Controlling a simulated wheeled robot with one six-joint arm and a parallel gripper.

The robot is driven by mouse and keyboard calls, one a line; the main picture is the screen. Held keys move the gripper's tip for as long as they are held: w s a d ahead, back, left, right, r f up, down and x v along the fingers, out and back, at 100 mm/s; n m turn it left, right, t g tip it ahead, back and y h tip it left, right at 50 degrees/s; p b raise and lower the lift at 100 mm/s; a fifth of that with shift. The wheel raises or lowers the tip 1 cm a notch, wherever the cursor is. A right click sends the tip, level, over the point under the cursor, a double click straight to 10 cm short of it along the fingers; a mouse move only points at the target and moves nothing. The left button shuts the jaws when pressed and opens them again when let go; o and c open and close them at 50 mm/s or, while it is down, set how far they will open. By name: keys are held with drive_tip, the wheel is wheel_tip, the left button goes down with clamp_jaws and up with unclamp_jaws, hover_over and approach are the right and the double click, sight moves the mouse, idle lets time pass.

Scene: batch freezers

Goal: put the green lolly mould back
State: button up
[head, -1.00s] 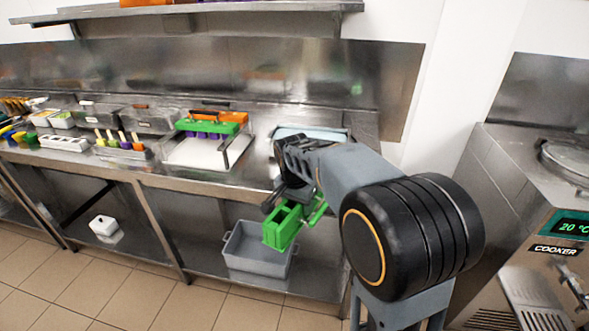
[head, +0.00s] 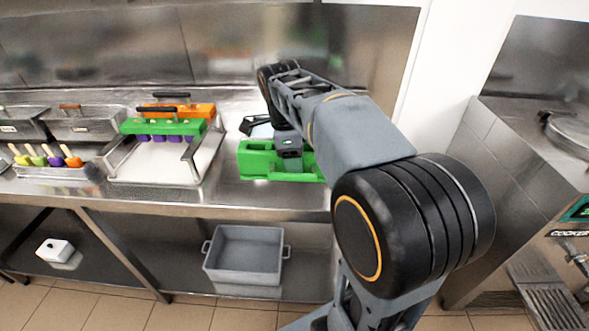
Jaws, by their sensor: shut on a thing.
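The green lolly mould (head: 257,162) is a bright green block in the head view, at the front right of the steel counter. My gripper (head: 289,158) points down over it and is shut on it, and hides its middle. The mould looks level. I cannot tell whether it touches the counter or hangs just above it. Another green piece (head: 165,127) with a black handle and purple parts below sits over a white tray (head: 150,165) to the left, with a similar orange piece (head: 190,109) behind it.
Metal lidded bins (head: 85,126) and a rack of coloured lollies (head: 45,160) stand farther left on the counter (head: 215,190). A grey tub (head: 245,255) and a small white box (head: 55,250) are on the shelf below. A cooker (head: 545,140) stands at the right. A wall closes the back.

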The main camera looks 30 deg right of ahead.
drive_tip(key=w+d+f, duration=0.1)
drive_tip(key=f, duration=0.1)
drive_tip(key=w+d+f, duration=0.1)
drive_tip(key=w+f, duration=0.1)
drive_tip(key=w+d+f, duration=0.1)
drive_tip(key=w+f, duration=0.1)
drive_tip(key=shift+w, duration=0.1)
drive_tip(key=shift+w+d+f, duration=0.1)
drive_tip(key=shift+w+f, duration=0.05)
drive_tip(key=shift+f, duration=0.8)
drive_tip(key=shift+w+d+f, duration=0.1)
drive_tip(key=shift+f, duration=0.8)
